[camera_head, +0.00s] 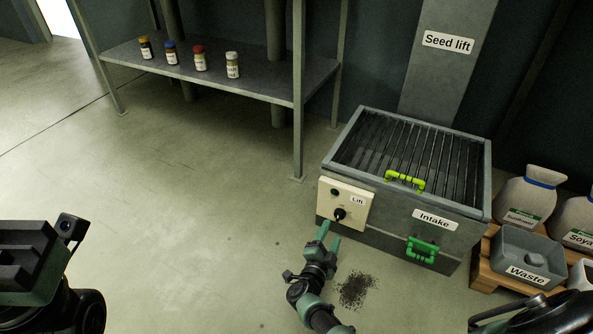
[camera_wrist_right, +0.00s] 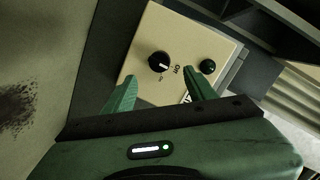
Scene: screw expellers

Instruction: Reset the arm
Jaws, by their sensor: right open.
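My right gripper (camera_head: 328,231) is open, its two green fingers pointing up at the cream control panel (camera_head: 356,204) marked Lift. In the right wrist view the fingers (camera_wrist_right: 160,72) stand apart with nothing held between them. The panel's black knob (camera_wrist_right: 159,62) shows between and beyond the fingertips, and it looks clear of them. The knob also shows in the head view (camera_head: 339,214), just above the gripper. A small dark button (camera_wrist_right: 208,66) sits on the same panel. A dark and green part of my own body shows at the left edge; no left fingers are visible.
The Intake box (camera_head: 392,224) has a barred top with a yellow-green handle (camera_head: 404,181) and a green front handle (camera_head: 422,250). Dark spilled grains (camera_head: 357,290) lie on the floor by my right arm. A Waste bin (camera_head: 530,254) and sacks stand right. Floor left is clear.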

